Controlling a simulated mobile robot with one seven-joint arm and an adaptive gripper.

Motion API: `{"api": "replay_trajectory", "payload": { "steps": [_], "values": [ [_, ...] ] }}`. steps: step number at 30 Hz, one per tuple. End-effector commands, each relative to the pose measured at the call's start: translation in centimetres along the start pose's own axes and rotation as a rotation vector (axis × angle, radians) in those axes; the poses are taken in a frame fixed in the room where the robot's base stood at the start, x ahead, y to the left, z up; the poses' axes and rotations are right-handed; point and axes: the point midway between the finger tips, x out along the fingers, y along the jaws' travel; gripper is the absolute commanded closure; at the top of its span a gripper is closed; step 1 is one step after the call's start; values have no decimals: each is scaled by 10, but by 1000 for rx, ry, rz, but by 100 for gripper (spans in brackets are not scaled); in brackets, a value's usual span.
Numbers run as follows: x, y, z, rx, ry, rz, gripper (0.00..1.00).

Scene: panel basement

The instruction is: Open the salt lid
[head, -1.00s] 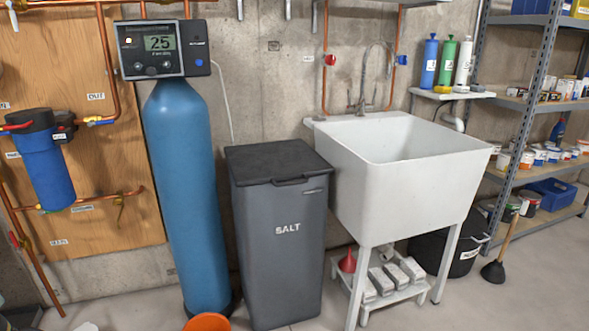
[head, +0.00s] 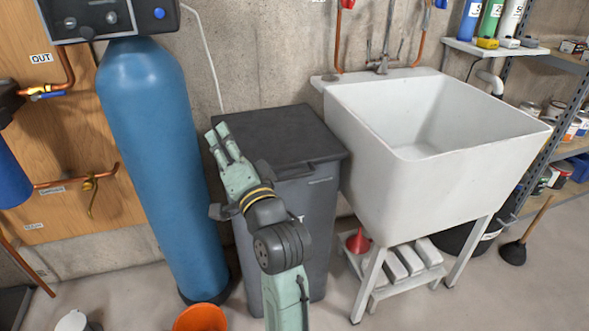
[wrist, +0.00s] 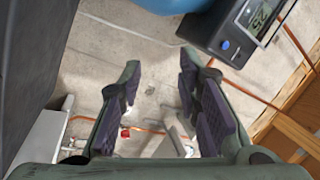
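The grey salt bin (head: 318,235) stands between the blue tank and the white sink. Its dark lid (head: 265,135) lies flat and shut on top, with a handle (head: 311,166) along the front edge. My gripper (head: 219,137) is in front of the bin at its left side, fingers pointing up and left near the lid's left edge. My arm hides much of the bin's front. In the wrist view my gripper (wrist: 165,100) has its two fingers spread apart with nothing between them. A dark panel, perhaps the bin, fills the left edge there.
The blue tank (head: 155,150) stands close to the left of my gripper, with its display head (wrist: 240,28) in the wrist view. The white sink (head: 425,160) is close on the bin's right. An orange bucket (head: 201,317) sits on the floor at the front.

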Motion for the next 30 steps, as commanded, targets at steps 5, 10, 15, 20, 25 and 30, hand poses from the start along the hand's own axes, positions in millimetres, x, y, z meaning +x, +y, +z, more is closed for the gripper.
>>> {"api": "replay_trajectory", "payload": {
  "steps": [5,10,15,20,25,30],
  "values": [
    [-64,123,-54,340,42,338,69],
    [-102,167,-66,505,76,466,69],
    [-92,179,-65,529,78,481,69],
    [-65,192,-64,528,76,480,69],
    [-36,206,-62,525,77,480,69],
    [-18,216,-62,525,79,479,69]
  ]
}}
